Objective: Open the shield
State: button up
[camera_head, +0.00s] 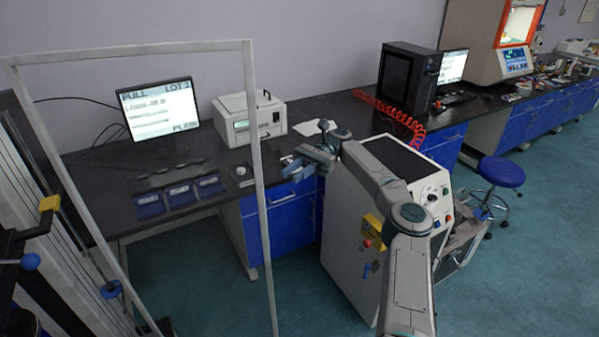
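A tall clear panel in a thin pale metal frame, which looks like the shield (258,160), stands upright at the left of the head view. The bench shows through it. Its left side is by a tall dark machine with vertical rails (75,255); its lower edge is out of view. I cannot tell how far it is swung. My arm reaches up from the bottom right, and my gripper (296,170) is just right of the frame's right upright in the picture, apart from it. The gripper appears empty; its fingers are too small to tell open from shut.
A white cabinet with a control panel (345,230) stands behind and beneath my arm. A dark bench (100,185) carries a monitor (160,108), a white instrument (250,117) and a black computer (407,78). A blue stool (501,171) stands right; the floor at lower right is clear.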

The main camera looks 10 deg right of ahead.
aim_at(9, 62)
jog(key=k, duration=1)
